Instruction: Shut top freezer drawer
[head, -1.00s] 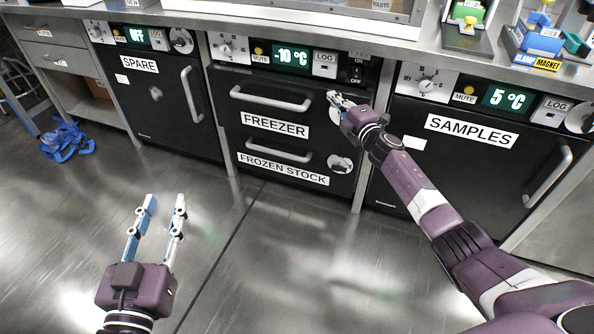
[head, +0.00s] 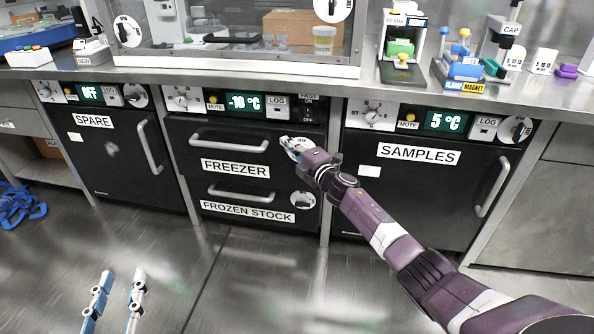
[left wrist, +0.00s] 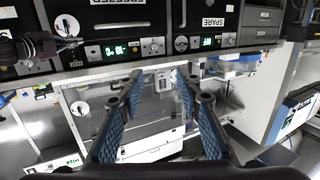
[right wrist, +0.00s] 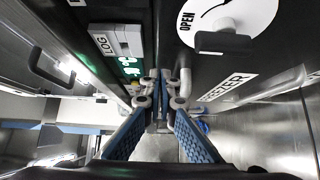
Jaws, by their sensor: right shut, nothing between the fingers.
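The top freezer drawer (head: 230,150) is a black front with a light bar handle (head: 243,143) and a FREEZER label. My left gripper (head: 122,275) is open and empty, low over the floor, away from the freezer.
The FROZEN STOCK drawer (head: 220,207) below looks closed. The SPARE unit (head: 108,165) stands left and the SAMPLES unit (head: 418,185) right, both closed. A bench (head: 400,97) with lab items runs above. Blue straps (head: 15,205) lie at left; the floor in front is clear.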

